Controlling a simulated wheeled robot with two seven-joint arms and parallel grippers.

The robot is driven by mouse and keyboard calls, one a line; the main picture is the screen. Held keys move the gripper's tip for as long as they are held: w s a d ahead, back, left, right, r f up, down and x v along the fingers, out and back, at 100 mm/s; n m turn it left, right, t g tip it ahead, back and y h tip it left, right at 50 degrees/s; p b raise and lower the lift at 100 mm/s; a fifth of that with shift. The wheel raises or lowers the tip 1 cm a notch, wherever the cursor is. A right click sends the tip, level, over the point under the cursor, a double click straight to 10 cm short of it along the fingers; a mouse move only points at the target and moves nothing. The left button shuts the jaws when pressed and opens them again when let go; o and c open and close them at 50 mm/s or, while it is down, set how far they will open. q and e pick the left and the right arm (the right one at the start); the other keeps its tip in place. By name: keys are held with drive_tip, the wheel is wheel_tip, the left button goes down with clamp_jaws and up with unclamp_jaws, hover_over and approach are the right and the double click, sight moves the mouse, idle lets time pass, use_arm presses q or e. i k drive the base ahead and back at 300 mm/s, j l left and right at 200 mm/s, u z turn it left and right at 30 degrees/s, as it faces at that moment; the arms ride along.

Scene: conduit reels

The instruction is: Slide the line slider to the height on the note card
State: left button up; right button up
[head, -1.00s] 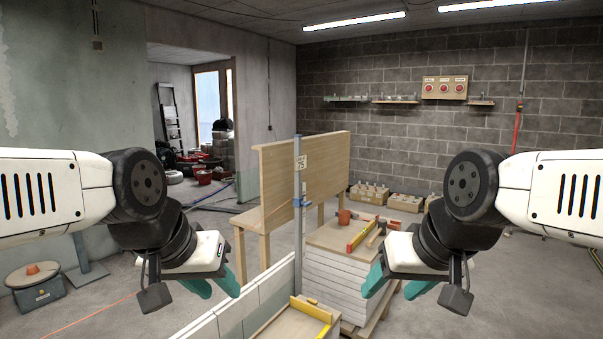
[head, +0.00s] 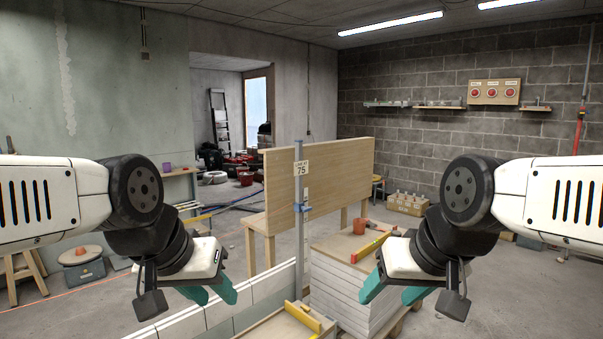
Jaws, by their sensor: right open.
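A note card (head: 301,168) reading "LINE AT 75" is fixed near the top of a grey upright pole (head: 299,238). A blue line slider (head: 303,208) sits on the pole a little below the card. The pole stands at the end of a low white block wall, and its scale marks are too small to read. My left gripper (head: 209,294) is open and empty, left of the pole in the picture. My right gripper (head: 393,293) is open and empty, right of the pole. Neither touches the slider.
A wooden panel bench (head: 335,172) stands behind the pole. The white block wall (head: 245,311) runs forward at lower left. Open floor lies at right.

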sight(299, 207)
drive_tip(key=i+l, duration=0.1)
drive_tip(key=i, duration=1.2)
